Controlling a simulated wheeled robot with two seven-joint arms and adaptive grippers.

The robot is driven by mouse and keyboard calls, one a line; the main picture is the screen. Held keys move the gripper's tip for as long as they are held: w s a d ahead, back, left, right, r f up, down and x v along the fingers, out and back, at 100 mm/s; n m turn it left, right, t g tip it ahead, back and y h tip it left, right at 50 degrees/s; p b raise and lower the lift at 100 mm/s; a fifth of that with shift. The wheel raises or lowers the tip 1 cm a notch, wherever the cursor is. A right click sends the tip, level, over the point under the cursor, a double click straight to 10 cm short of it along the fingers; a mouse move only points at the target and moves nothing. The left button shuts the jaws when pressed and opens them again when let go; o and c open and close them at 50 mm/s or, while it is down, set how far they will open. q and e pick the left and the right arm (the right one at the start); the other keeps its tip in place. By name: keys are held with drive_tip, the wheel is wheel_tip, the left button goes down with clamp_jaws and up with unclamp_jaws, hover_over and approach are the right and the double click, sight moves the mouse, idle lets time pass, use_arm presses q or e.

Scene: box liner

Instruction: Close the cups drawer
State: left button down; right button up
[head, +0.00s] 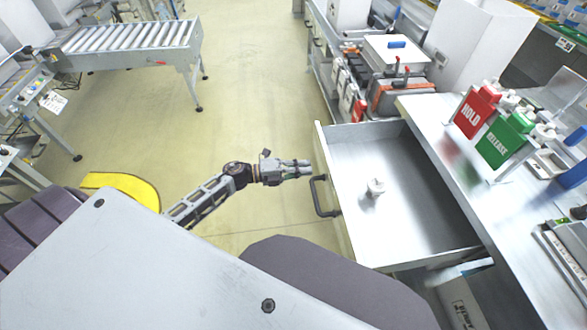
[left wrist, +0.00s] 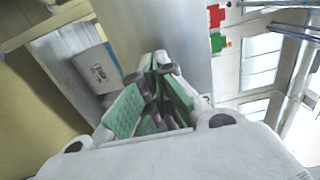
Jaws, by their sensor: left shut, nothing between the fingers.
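The drawer (head: 415,220) is pulled out from under the steel worktop on the right of the head view. It holds one small pale cup-like item (head: 375,187) and is otherwise bare. Its dark bar handle (head: 322,197) is on the front panel, facing left. My left gripper (head: 308,168) is shut and empty, close to the drawer front just above the handle in the picture; I cannot tell whether it touches. In the left wrist view the green-padded fingers (left wrist: 155,95) are together. My right gripper is not in view.
Red HOLD (head: 474,110) and green RELEASE (head: 505,140) containers stand on the worktop (head: 440,140). A shelf with bins (head: 350,90) is beyond the drawer. A roller conveyor (head: 125,40) is at upper left.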

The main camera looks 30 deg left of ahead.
sight(322, 166)
use_arm(q)
drive_tip(key=shift+x, duration=0.95)
drive_tip(key=shift+w+d, duration=0.35)
drive_tip(key=shift+d, duration=0.15)
